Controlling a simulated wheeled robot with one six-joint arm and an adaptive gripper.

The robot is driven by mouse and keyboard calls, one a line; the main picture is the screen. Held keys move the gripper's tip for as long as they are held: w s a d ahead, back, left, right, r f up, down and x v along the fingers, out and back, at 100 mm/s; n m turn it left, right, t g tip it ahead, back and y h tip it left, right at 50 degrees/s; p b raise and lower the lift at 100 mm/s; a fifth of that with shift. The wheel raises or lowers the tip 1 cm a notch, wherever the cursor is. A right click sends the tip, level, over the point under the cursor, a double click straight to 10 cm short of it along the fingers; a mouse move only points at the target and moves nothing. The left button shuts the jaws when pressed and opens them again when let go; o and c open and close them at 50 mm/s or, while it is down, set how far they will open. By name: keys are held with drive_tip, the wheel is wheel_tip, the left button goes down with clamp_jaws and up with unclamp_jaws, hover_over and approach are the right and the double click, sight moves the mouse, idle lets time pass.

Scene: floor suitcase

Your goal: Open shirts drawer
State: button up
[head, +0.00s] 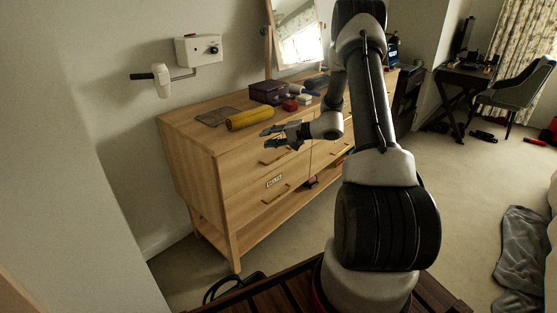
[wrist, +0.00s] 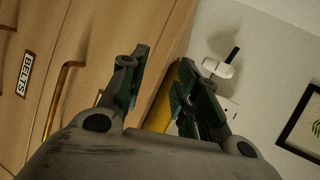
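A wooden dresser (head: 190,150) stands against the wall, and its drawers look shut. The drawer below carries a label reading BELTS (wrist: 24,75), also in the head view (head: 274,181), above another handle (head: 275,194). I cannot see a label reading shirts. My gripper (head: 268,138) is open and empty near the dresser's top front edge, apart from the handles. Its spread fingers also show in the wrist view (wrist: 157,90).
On the dresser top lie a yellow roll (head: 249,119), a dark purple box (head: 268,92), small red items (head: 290,105) and a mirror (head: 298,40). A wall-mounted device (head: 198,50) hangs at left. Grey cloth (head: 522,245) lies on the floor at right.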

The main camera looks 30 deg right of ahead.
sight(279, 158)
drive_tip(key=w+d+f+m+t+h, duration=0.2)
drive_tip(key=d+f+m, duration=0.1)
drive_tip(key=d+f, duration=0.4)
drive_tip(key=w+d+f+m+t+h, duration=0.2)
drive_tip(key=d+f, duration=0.3)
drive_tip(key=f, duration=0.5)
drive_tip(key=shift+r+x, duration=0.15)
drive_tip(key=shift+x, duration=1.7)
drive_tip(key=shift+r+x, duration=0.1)
drive_tip(key=shift+x, duration=1.75)
clamp_jaws()
